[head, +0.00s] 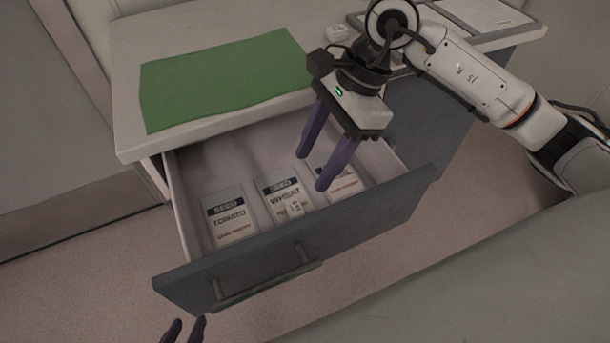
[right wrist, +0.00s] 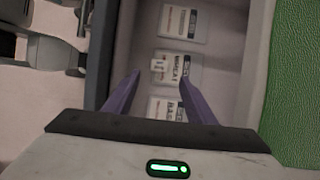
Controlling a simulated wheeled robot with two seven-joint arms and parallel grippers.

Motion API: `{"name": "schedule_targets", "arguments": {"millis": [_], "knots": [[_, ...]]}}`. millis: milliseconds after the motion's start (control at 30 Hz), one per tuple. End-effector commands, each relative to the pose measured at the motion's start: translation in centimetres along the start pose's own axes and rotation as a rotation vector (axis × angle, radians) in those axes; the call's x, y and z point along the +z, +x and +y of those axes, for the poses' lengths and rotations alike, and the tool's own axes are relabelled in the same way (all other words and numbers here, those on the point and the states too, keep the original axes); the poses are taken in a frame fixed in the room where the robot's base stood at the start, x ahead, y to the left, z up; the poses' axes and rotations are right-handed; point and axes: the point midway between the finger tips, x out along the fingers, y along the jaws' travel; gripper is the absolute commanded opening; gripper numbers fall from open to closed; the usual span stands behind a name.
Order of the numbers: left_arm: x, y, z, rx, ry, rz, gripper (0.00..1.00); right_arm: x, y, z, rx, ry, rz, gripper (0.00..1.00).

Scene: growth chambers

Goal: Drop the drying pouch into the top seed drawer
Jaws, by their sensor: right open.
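The top seed drawer (head: 180,205) is pulled open, and it also shows in the right wrist view (right wrist: 230,75). Several seed packets lie in it. A small white pouch (head: 295,208) with dark print lies on the middle packet (head: 275,190); it also shows in the right wrist view (right wrist: 158,68). My right gripper (head: 316,172) is open and empty, pointing down over the right part of the drawer, apart from the pouch. Only the dark fingertips of my left gripper (head: 185,331) show, apart, below the drawer front, with nothing visible between them.
A green mat (head: 225,78) lies on the white worktop (head: 130,110) above the drawer. A small white block (head: 341,32) and flat panels (head: 487,14) are further back on the top. The drawer front (head: 390,212) with its handle (head: 265,282) juts out over open floor.

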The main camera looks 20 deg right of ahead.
Motion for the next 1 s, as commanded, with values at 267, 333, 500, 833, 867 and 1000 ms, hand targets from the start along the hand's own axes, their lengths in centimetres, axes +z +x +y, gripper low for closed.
{"name": "schedule_targets", "arguments": {"millis": [267, 333, 500, 833, 867, 1000], "knots": [[0.3, -0.1, -0.1, -0.002, 0.001, -0.008, 0.31, 0.0, -2.3, 0.0, 0.000, 0.001, 0.000, 0.50], [0.2, -0.1, -0.1, -0.002, 0.002, -0.008, 0.31, 0.0, -2.4, 0.0, 0.001, 0.001, 0.000, 0.50], [0.2, -0.1, -0.1, -0.002, 0.002, -0.007, 0.31, 0.0, -2.4, 0.0, 0.000, 0.001, 0.000, 0.50], [-0.2, -0.2, -0.1, -0.002, 0.002, 0.001, 0.31, 0.0, -2.3, 0.0, 0.001, 0.001, 0.000, 0.50], [-0.2, -0.2, -0.1, -0.002, 0.002, 0.002, 0.31, 0.0, -2.3, 0.0, 0.000, 0.001, 0.000, 0.50], [-0.2, -0.2, -0.1, -0.001, 0.002, 0.003, 0.31, 0.0, -2.3, 0.0, 0.001, 0.001, 0.000, 0.50]]}}
